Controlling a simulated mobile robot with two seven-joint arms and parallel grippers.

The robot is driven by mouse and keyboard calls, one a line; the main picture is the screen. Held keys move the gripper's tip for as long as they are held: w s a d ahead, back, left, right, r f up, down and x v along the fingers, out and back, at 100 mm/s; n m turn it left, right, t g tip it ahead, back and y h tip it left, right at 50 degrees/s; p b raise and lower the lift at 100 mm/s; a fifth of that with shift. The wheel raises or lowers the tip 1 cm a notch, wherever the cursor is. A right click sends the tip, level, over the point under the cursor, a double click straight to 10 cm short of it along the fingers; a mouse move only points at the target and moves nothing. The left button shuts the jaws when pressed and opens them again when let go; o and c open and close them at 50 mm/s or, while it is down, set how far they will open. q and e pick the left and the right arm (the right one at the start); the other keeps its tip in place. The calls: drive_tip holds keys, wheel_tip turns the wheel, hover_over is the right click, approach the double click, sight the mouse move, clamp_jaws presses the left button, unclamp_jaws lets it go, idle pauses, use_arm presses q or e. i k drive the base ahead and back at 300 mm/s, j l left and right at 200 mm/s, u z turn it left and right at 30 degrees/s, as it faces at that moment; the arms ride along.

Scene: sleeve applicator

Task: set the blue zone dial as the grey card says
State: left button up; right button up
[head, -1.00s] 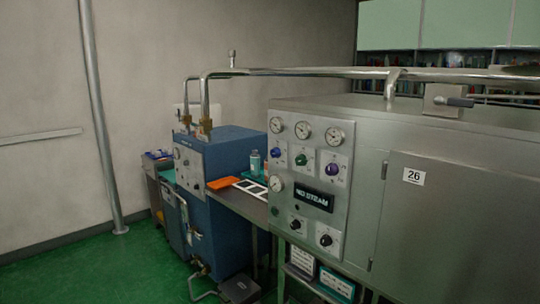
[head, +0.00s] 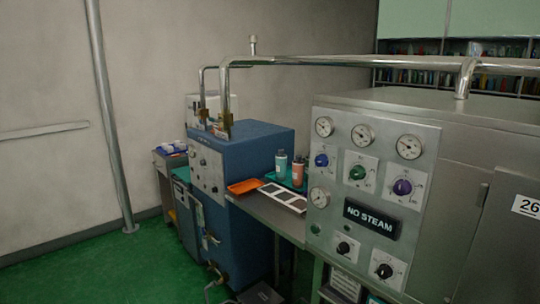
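The blue zone dial (head: 321,160) is a small blue knob at the upper left of the steel machine's control panel (head: 345,225). It sits on a white plate, beside a green dial (head: 357,172) and a purple dial (head: 402,187). Its pointer setting is too small to read. I cannot make out a grey card for certain. A light tray with dark grey panels (head: 283,197) lies on the bench left of the panel. Neither of my grippers shows in the head view.
A sign reading "NO STEAM" (head: 371,218) and black knobs (head: 343,248) are lower on the panel. A blue machine (head: 235,165) stands at left. An orange tray (head: 244,187) and bottles (head: 281,165) are on the bench (head: 265,215). Green floor (head: 80,270) at left is clear.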

sight(322, 160)
drive_tip(key=i+j+u, duration=0.3)
drive_tip(key=i, duration=0.3)
drive_tip(key=i+u, duration=0.35)
drive_tip(key=i, duration=0.2)
drive_tip(key=i+z, duration=0.45)
drive_tip(key=i+j+z, duration=0.55)
drive_tip(key=z, duration=0.25)
drive_tip(key=i+j+z, duration=0.2)
drive_tip(key=z, duration=0.2)
drive_tip(key=i+j+z, duration=0.2)
drive_tip(key=z, duration=0.15)
